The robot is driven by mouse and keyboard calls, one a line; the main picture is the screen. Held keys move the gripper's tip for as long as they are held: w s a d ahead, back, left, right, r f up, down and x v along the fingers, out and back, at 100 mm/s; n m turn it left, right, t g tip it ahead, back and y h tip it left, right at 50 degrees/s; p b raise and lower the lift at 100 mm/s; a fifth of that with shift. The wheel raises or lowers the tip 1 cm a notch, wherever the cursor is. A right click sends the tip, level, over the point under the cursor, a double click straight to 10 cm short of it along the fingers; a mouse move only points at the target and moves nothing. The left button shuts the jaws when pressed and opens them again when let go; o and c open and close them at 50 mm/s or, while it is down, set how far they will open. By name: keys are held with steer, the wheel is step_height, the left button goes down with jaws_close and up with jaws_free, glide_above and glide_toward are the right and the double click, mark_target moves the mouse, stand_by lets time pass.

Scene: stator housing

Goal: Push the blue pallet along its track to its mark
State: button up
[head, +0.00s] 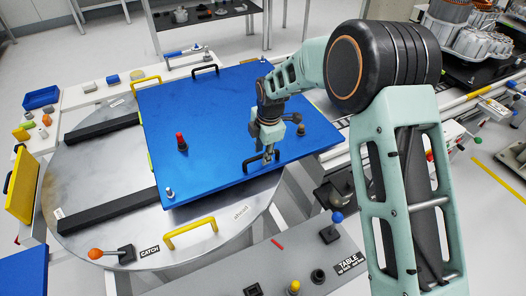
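The blue pallet (210,120) is a large flat plate. It lies partly over the round grey turntable (90,175) and reaches right toward the rail at its right edge. It carries a black handle (248,163) near its front edge, another black handle (205,70) at the back, and a red-topped pin (181,142). My gripper (268,158) is pointed down at the front black handle, its fingers close to the handle's right part. I cannot tell whether the fingers touch or grip it. The pallet's mark cannot be made out.
Two dark rails (108,212) lie across the turntable. A yellow handle (190,230) and an orange-knobbed catch lever (98,253) are at its front. A front panel (240,275) has knobs and a "TABLE" label. A blue bin (41,97) and small blocks stand at the left.

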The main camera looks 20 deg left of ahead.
steer(key=shift+c, duration=0.3)
jaws_close()
steer(key=b, duration=0.5)
glide_above(203, 188)
steer(key=shift+a, duration=0.1)
steer(key=shift+o, duration=0.3)
jaws_free()
step_height(203, 188, up, 12)
steer(key=s+d, duration=0.1)
steer(key=d, duration=0.1)
steer(key=shift+s, duration=0.2)
